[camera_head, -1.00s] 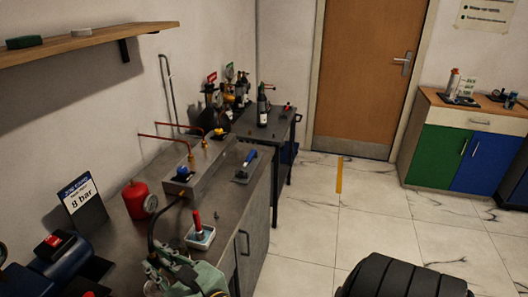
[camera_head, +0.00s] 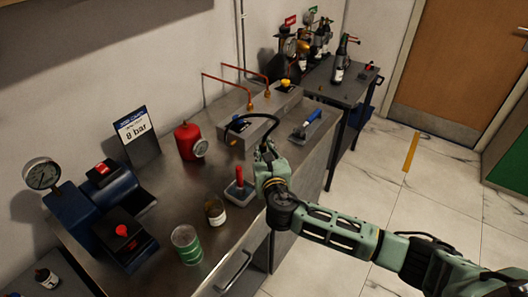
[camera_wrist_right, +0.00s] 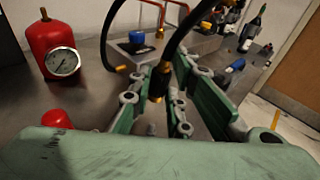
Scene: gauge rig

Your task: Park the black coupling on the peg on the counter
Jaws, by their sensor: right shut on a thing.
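The black coupling (camera_wrist_right: 157,82), with brass at its lower end, hangs from a black hose between the fingers of my right gripper (camera_wrist_right: 162,78). In the head view my right gripper (camera_head: 266,160) is shut on it above the counter (camera_head: 190,117), and the fingers hide most of it. The hose (camera_head: 262,119) arcs back to the metal block (camera_head: 262,132). A red upright post (camera_head: 239,177) on a small pale base stands just left of the gripper, apart from it; I cannot tell whether it is the peg. My left gripper is not in view.
A red cylinder with gauge (camera_head: 188,141) stands behind-left. A blue-handled tool (camera_head: 306,124) lies right of the block. Blue units (camera_head: 122,190) fill the left end.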

